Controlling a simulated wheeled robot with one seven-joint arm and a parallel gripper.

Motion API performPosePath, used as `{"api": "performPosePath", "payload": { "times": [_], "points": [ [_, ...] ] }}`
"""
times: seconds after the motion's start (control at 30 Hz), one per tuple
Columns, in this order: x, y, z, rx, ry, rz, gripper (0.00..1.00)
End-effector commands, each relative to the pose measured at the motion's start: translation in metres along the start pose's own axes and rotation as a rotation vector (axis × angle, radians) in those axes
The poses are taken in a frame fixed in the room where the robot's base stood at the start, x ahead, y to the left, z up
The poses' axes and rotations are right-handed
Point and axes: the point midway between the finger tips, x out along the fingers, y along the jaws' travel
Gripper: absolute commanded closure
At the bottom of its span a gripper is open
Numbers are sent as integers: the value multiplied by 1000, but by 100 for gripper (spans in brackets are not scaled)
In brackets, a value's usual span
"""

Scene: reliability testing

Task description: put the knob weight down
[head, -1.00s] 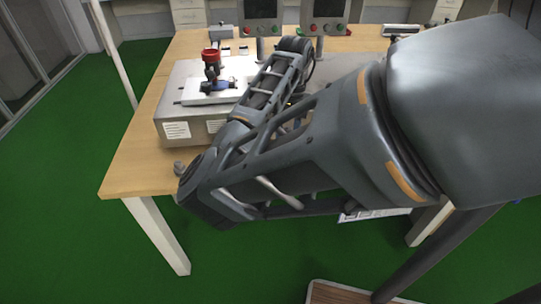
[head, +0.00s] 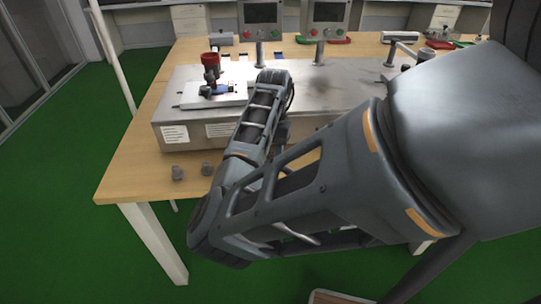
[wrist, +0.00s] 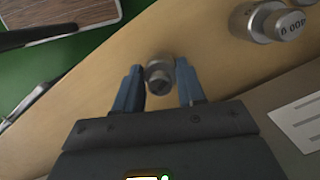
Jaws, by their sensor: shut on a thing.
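The knob weight (wrist: 158,80) is a small grey metal cylinder seen from above in the wrist view. My gripper (wrist: 158,70) is shut on it, with one blue finger on each side. Bare wooden tabletop (wrist: 95,85) shows around the weight; I cannot tell whether its base touches the wood. In the head view my arm hides the gripper and the held weight, and the tabletop's front strip shows at the left (head: 130,180).
The table edge borders green floor.

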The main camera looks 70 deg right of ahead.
Motion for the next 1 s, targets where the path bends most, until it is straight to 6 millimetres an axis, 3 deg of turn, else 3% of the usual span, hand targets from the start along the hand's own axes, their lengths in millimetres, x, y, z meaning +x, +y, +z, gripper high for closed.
{"api": "performPosePath", "payload": {
  "times": [0.1, 0.13, 0.37, 0.73, 0.87, 1.0],
  "points": [
    [3, 0, 0, 0, 0, 1, 100],
    [3, 0, 0, 0, 0, 1, 59],
    [2, 0, 0, 0, 0, 0, 37],
    [-5, 0, 0, 1, 1, -1, 35],
    [-24, 1, -1, 2, 3, -1, 35],
    [-58, -1, 1, 3, 0, -6, 35]
  ]
}}
